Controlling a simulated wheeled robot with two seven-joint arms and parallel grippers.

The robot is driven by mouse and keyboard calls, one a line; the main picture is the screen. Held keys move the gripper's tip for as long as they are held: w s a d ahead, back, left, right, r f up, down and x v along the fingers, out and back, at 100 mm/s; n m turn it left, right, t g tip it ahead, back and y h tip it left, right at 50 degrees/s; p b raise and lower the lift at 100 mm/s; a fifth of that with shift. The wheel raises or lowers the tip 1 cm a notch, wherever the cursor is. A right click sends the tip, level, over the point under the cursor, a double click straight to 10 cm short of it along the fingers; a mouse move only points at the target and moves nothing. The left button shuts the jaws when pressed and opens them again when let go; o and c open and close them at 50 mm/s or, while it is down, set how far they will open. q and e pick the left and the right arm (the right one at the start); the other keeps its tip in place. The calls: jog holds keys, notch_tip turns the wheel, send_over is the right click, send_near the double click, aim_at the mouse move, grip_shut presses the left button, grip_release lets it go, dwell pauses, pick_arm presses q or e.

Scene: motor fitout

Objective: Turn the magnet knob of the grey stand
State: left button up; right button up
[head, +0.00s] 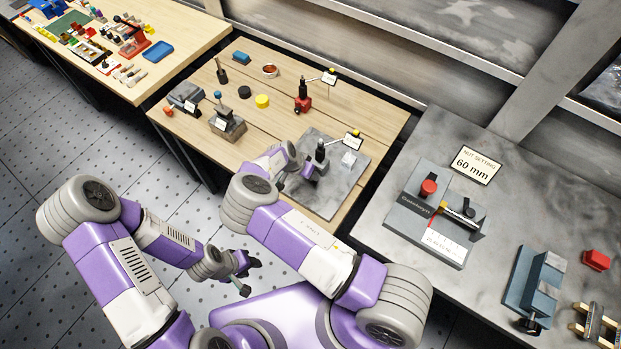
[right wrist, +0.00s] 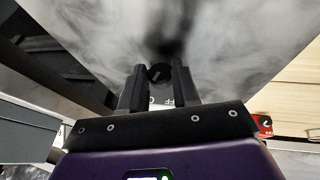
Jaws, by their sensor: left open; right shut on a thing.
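The grey stand (head: 320,151) stands on a grey plate in the head view, with a dark post and a small tagged dial on its arm. My right gripper (head: 304,172) is at its near side and hides most of its base. In the right wrist view, the round black magnet knob (right wrist: 160,72) with a pale mark sits between the fingertips of my right gripper (right wrist: 159,77), which is shut on it. The exact angle of the mark is hard to read. My left gripper (head: 249,277) is open and empty above the floor, away from the tables.
A red-based stand (head: 302,103) is behind the grey plate (head: 350,185) on the wooden table. A vise-like block (head: 228,125), a yellow disc (head: 262,101) and a black disc (head: 244,92) are to the left. A metal bench (head: 395,190) with a grey fixture is at right.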

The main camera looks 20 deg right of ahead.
jog(key=shift+a+g+b, duration=0.1)
jog(key=shift+g+b, duration=0.2)
jog(key=shift+b, duration=0.1)
jog(key=o, duration=1.1)
jog(key=shift+w, duration=0.1)
jog(key=shift+c, duration=0.2)
jog(key=shift+r, duration=0.1)
jog(key=v, duration=0.7)
jog(key=shift+a, duration=0.2)
jog(key=shift+r, duration=0.1)
